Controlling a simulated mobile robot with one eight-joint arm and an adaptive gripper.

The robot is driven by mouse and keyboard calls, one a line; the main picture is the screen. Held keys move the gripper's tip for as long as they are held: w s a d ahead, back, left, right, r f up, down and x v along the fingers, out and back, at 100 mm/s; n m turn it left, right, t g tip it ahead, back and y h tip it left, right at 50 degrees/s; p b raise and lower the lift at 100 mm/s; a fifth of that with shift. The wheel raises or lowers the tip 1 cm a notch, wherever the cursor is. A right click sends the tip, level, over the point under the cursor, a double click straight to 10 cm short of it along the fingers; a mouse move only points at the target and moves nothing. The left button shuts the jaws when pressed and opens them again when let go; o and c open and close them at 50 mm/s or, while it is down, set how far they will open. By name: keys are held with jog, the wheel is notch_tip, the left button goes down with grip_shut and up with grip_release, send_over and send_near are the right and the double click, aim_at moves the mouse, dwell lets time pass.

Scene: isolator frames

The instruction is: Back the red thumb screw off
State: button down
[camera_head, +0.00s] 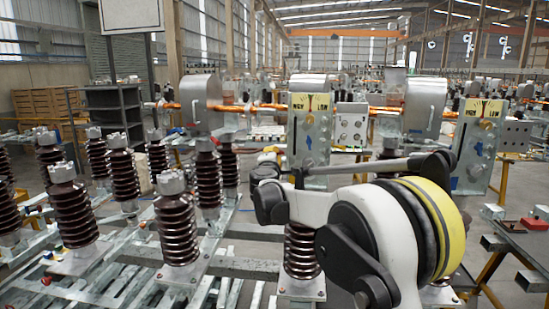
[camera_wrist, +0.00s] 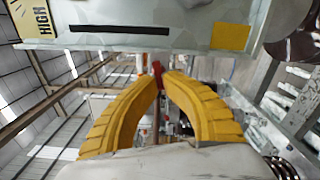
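In the wrist view, the red thumb screw (camera_wrist: 157,71) shows as a small red piece at the lower edge of a pale metal plate (camera_wrist: 190,36). My gripper (camera_wrist: 162,79) has two yellow ribbed fingers that curve inward and meet at the screw. The fingertips look closed on it, one on each side, and cover part of it. The plate carries a dark slot, a yellow square and a yellow label reading HIGH. In the head view my arm fills the lower right. My fingers and the screw cannot be made out there.
Several brown ribbed insulators (camera_head: 178,228) stand on galvanized frames at the left. Upright metal plates with yellow labels (camera_head: 311,104) stand behind my arm, with a grey boxed cover (camera_head: 201,101) to their left. A dark bench (camera_head: 523,240) with a red item lies at the right.

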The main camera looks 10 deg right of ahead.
jog(key=shift+d+f+n+b, duration=0.1)
jog(key=shift+d+n+b, duration=0.1)
jog(key=shift+n, duration=1.45)
jog(key=shift+d+r+n+b, duration=0.1)
jog(key=shift+n+b, duration=0.15)
jog(key=shift+n, duration=1.45)
jog(key=shift+d+f+n+b, duration=0.1)
jog(key=shift+n+b, duration=0.1)
jog(key=shift+n, duration=1.45)
jog(key=c, duration=1.8)
grip_release()
jog(key=shift+o, duration=0.5)
jog(key=shift+d+f, duration=0.1)
jog(key=v, duration=1.2)
